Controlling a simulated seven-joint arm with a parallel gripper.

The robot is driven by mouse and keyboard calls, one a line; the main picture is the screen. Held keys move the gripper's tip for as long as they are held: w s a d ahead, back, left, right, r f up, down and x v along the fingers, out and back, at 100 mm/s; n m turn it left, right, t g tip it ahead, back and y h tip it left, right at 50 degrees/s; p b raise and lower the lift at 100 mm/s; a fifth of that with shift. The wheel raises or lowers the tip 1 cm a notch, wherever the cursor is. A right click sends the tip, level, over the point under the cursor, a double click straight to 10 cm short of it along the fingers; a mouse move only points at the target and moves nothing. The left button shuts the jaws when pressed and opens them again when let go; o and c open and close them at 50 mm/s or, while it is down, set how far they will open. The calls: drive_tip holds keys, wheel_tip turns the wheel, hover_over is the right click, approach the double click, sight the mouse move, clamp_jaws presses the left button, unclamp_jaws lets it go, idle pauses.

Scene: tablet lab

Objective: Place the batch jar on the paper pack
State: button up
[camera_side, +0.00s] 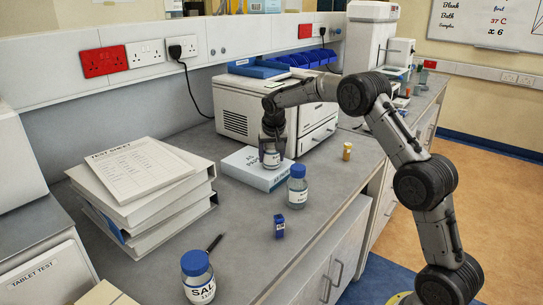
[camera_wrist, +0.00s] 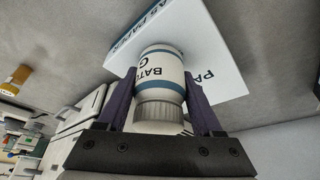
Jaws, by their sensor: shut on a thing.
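The batch jar (camera_wrist: 162,75) is a small white jar with a blue band, a grey ribbed lid and "BATC" lettering. My gripper (camera_wrist: 163,95) is shut on it, with one dark finger on each side. In the side view my gripper (camera_side: 270,155) points down and the jar (camera_side: 271,160) is upright between the fingers. The paper pack (camera_side: 245,165) is a flat white and blue box lying on the bench. The jar is over the pack, at or very close to its top; I cannot tell whether they touch. The pack also shows beyond the jar in the wrist view (camera_wrist: 215,70).
A blue-capped bottle (camera_side: 297,187) stands just right of the pack, with a small blue box (camera_side: 279,227) in front. An amber vial (camera_side: 347,151) is farther right. Stacked binders (camera_side: 150,200) stand left, a printer (camera_side: 270,110) behind. A SALT jar (camera_side: 197,275) is at the front.

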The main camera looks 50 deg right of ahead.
drive_tip(key=shift+f, duration=0.1)
drive_tip(key=o, duration=1.4)
drive_tip(key=shift+o, duration=0.2)
drive_tip(key=s+a+r+n, duration=0.1)
drive_tip(key=s+a+r, duration=0.35)
drive_tip(key=r, duration=0.35)
drive_tip(key=s+a+r+n, duration=0.1)
drive_tip(key=s+a+r, duration=0.3)
drive_tip(key=s+r, duration=0.3)
drive_tip(key=s+a+r+n+t+y, duration=0.2)
drive_tip(key=s+a+r+n, duration=0.1)
drive_tip(key=s+a, duration=0.55)
drive_tip(key=s+a+f+n, duration=0.2)
drive_tip(key=s+f, duration=0.2)
drive_tip(key=s, duration=0.5)
drive_tip(key=s+a+f+n+y, duration=0.1)
drive_tip(key=s+f, duration=0.3)
drive_tip(key=s, duration=0.6)
drive_tip(key=shift+s+a+n, duration=0.3)
drive_tip(key=shift+a+n, duration=0.2)
drive_tip(key=shift+a, duration=0.25)
